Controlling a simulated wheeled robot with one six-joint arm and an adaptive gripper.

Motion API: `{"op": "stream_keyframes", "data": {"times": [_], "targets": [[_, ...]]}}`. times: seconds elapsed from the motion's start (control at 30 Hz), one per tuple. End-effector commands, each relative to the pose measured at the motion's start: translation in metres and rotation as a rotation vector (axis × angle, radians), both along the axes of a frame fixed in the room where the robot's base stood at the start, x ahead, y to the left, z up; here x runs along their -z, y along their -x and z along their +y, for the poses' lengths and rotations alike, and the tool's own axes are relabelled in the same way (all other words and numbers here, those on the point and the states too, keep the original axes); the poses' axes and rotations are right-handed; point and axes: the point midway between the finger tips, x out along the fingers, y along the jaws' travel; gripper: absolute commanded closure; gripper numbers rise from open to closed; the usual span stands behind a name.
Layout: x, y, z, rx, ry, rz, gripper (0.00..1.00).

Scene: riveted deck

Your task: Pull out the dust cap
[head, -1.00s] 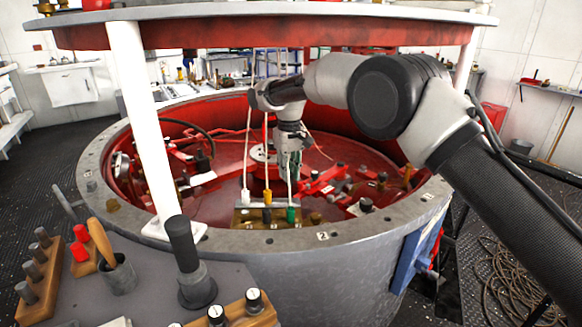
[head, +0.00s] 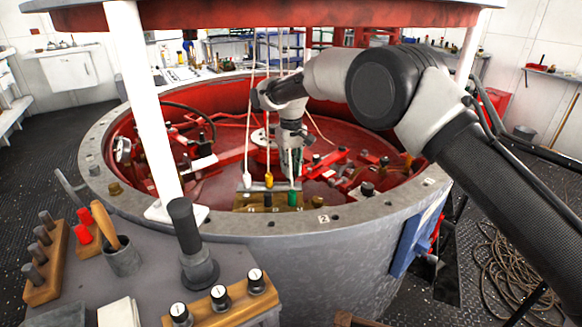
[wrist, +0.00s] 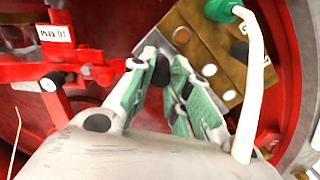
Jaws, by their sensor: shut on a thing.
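My gripper (head: 291,170) points down just behind the block's right part. In the wrist view, my gripper (wrist: 166,90) has its green-padded fingers shut on a small dark piece, seemingly the dust cap (wrist: 163,72), beside the block (wrist: 194,50). The piece is partly hidden by the fingers, and I cannot tell whether it touches the block. Another dark piece (wrist: 239,51) sits on the block near the green plug (wrist: 222,9).
A white cord (wrist: 252,95) runs close by my gripper's right side. Red levers and brackets (wrist: 75,75) crowd the left. The grey rim (head: 370,210) surrounds the well, and a white post (head: 147,100) stands at its left.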

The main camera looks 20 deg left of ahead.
Motion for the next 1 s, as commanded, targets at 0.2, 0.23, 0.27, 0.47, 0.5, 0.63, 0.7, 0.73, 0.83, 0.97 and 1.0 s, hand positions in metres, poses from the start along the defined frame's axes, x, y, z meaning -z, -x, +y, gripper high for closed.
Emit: {"op": "stream_keyframes", "data": {"times": [0.2,0.23,0.27,0.47,0.5,0.63,0.7,0.73,0.83,0.97,1.0], "targets": [[0.003,0.000,0.000,0.000,0.000,0.000,1.00],[0.004,0.000,0.000,0.000,0.000,0.000,1.00],[0.005,0.000,0.000,0.000,0.000,0.000,1.00],[0.009,0.000,0.000,0.000,0.001,0.001,1.00],[0.010,0.000,0.000,0.000,0.001,0.001,1.00],[0.012,0.000,0.000,0.000,0.001,0.001,1.00],[0.014,0.000,0.000,0.000,0.001,0.001,1.00],[0.014,0.000,0.000,0.000,0.001,0.001,1.00],[0.016,0.000,0.000,0.000,0.001,0.001,1.00],[0.019,0.000,0.000,0.000,0.001,0.001,1.00],[0.019,0.000,0.000,0.000,0.001,0.001,1.00]]}}
